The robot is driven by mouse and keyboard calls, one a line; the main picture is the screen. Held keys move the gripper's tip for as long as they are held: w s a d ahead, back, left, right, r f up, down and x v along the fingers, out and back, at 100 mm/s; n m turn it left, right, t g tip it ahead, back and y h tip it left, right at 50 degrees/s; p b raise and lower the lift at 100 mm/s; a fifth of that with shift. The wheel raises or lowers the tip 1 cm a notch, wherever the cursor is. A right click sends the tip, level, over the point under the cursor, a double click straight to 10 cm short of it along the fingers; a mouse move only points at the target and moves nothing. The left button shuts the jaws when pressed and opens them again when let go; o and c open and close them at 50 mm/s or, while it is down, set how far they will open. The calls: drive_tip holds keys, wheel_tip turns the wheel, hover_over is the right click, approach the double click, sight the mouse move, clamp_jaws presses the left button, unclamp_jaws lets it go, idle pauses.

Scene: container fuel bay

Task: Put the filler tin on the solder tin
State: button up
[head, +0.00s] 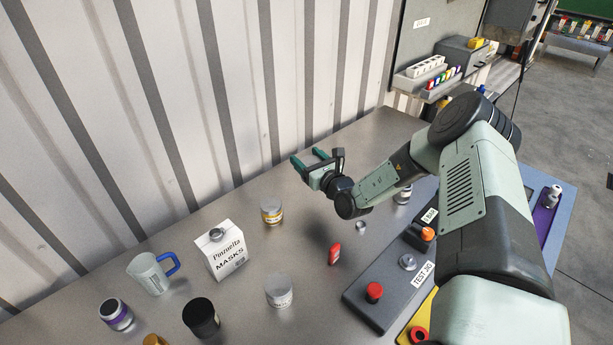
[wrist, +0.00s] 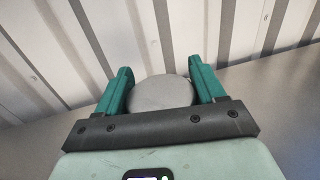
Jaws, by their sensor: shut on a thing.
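My gripper (head: 311,158) is raised over the far part of the bench, near the ribbed wall. In the wrist view my gripper (wrist: 160,88) has its two green fingers closed on the sides of a round grey-topped tin (wrist: 161,94). The held tin's label is hidden, and the head view does not show the tin clearly. A grey-lidded tin with a white and yellow label (head: 271,212) stands upright on the bench, below and left of the gripper. Another grey-lidded tin with a pale label (head: 279,291) stands nearer the front. I cannot read which is the solder tin.
A masks box (head: 226,252), a mug with a blue handle (head: 148,274), a purple-banded jar (head: 116,314) and a black pot (head: 201,318) stand at left. A red object (head: 335,254) and the test jig (head: 389,285) lie to the right. The wall (head: 150,120) is close behind.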

drive_tip(key=shift+r, duration=0.8)
drive_tip(key=s+a+r+n+g+y, duration=0.2)
drive_tip(key=s+a+n+g+y, duration=0.15)
drive_tip(key=s, duration=0.75)
drive_tip(key=s+a+r+n+g+y, duration=0.2)
drive_tip(key=s+n+g, duration=0.15)
drive_tip(key=s, duration=0.75)
drive_tip(key=s+a+r+n+g+y, duration=0.2)
drive_tip(key=s+g, duration=0.3)
drive_tip(key=s, duration=0.7)
hover_over(270, 283)
wheel_tip(270, 283, down, 10)
drive_tip(key=shift+r, duration=0.25)
drive_tip(key=o, duration=1.1)
drive_tip(key=shift+f, duration=0.1)
drive_tip(key=shift+o, duration=0.2)
